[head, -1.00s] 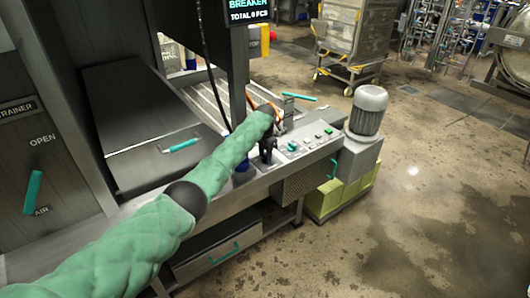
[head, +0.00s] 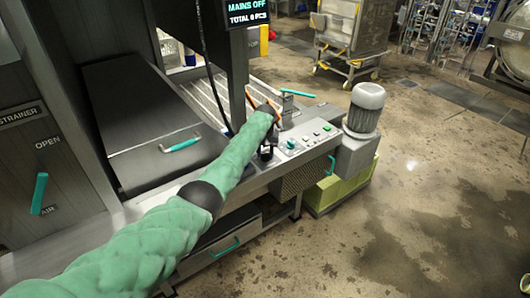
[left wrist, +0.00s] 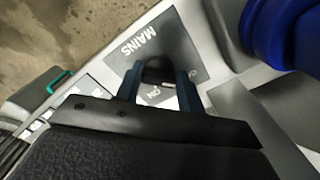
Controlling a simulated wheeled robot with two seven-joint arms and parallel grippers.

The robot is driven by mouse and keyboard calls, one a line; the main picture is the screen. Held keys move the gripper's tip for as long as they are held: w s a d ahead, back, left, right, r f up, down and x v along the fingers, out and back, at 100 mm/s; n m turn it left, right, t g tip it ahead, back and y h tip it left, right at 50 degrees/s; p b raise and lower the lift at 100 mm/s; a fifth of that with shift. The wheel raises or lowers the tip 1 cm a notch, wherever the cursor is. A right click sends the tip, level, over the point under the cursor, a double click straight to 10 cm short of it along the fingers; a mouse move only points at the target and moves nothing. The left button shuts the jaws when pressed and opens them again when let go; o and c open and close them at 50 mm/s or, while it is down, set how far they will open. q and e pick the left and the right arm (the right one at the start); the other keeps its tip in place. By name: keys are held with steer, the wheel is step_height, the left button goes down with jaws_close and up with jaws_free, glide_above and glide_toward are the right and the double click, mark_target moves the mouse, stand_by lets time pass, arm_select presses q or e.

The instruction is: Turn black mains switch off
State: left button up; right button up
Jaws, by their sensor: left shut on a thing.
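The black mains switch (left wrist: 157,70) sits on a grey plate marked MAINS (left wrist: 185,45) on the machine's panel, seen in the left wrist view. My left gripper (left wrist: 158,88) is shut on the switch, with one finger on each side of it. In the head view my left gripper (head: 267,150) is at the near left end of the control panel, and the switch is mostly hidden by it. The hanging display (head: 247,14) reads MAINS OFF and TOTAL 0 PCS. My right gripper is not in view.
The panel (head: 312,138) carries several knobs and buttons right of my gripper. A grey motor (head: 364,108) stands at its right end. A blue round part (left wrist: 285,30) is close to my gripper in the left wrist view. Open floor lies to the right.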

mark_target(265, 154)
arm_select(q)
steer(key=shift+r+n, duration=0.15)
steer(key=shift+n, duration=0.15)
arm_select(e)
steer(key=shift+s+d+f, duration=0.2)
arm_select(q)
steer(key=o, duration=1)
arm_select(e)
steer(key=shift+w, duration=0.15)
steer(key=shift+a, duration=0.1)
arm_select(q)
steer(key=shift+r, duration=0.2)
step_height(265, 154, up, 6)
steer(key=shift+f+b, duration=0.1)
steer(key=shift+b, duration=0.9)
steer(key=shift+r, duration=0.75)
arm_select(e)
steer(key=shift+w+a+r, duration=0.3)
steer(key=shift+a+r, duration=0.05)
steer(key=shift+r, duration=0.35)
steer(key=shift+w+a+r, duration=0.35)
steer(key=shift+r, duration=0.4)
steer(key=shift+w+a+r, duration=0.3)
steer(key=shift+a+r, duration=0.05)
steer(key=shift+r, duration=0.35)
arm_select(q)
steer(key=shift+f, duration=0.1)
